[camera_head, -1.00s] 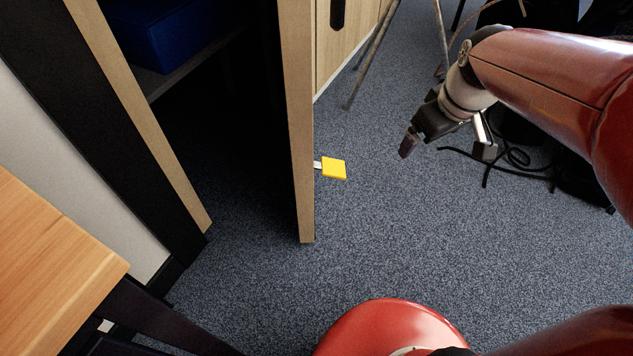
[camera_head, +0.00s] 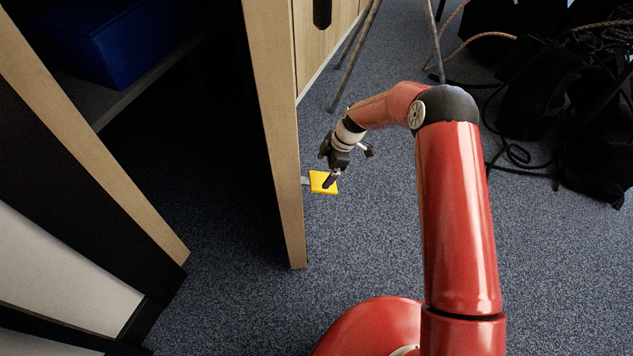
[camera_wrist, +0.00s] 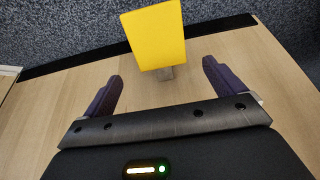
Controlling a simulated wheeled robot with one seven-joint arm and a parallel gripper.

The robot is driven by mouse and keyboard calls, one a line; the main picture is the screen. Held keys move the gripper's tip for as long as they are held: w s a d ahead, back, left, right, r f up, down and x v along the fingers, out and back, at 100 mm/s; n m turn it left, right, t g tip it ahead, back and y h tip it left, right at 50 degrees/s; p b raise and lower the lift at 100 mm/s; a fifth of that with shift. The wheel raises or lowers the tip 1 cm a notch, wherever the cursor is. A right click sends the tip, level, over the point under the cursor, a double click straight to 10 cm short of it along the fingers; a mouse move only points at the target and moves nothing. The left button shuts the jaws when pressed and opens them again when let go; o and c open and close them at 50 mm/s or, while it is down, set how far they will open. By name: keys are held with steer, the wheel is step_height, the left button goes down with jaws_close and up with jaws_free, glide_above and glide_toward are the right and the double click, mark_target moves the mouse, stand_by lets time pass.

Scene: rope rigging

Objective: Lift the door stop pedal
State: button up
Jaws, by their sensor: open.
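The yellow door stop pedal (camera_head: 322,182) sticks out on a short grey metal arm near the foot of the wooden door (camera_head: 275,130). In the wrist view the pedal (camera_wrist: 155,36) is a flat yellow plate ahead of the fingers, centred slightly left of the gap, with its grey arm behind it. My gripper (camera_head: 329,181) is close to the pedal, and in the head view a dark finger overlaps it. In the wrist view my gripper (camera_wrist: 162,72) is open, with its two dark purple fingers apart and nothing between them. I cannot tell whether a finger touches the pedal.
A wooden cabinet with a blue box (camera_head: 115,40) stands left of the door's edge. Thin metal legs (camera_head: 358,50) stand behind the gripper. Black bags and cables (camera_head: 545,100) lie at the right.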

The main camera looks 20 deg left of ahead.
mark_target(315, 180)
steer(key=x, duration=0.7)
steer(key=shift+f+b, duration=0.2)
steer(key=shift+b, duration=0.1)
steer(key=c, duration=1.4)
steer(key=shift+s+a+r+t+h+b, duration=0.1)
steer(key=shift+r+t+h+b, duration=0.15)
steer(key=shift+h, duration=0.3)
steer(key=shift+s+a+r+t+h+b, duration=0.15)
steer(key=shift+t+h+b, duration=0.1)
steer(key=shift+h, duration=0.3)
steer(key=shift+w+d+r+t+h, duration=0.2)
steer(key=shift+r+t+h, duration=0.25)
steer(key=shift+h, duration=0.45)
steer(key=o, duration=1.4)
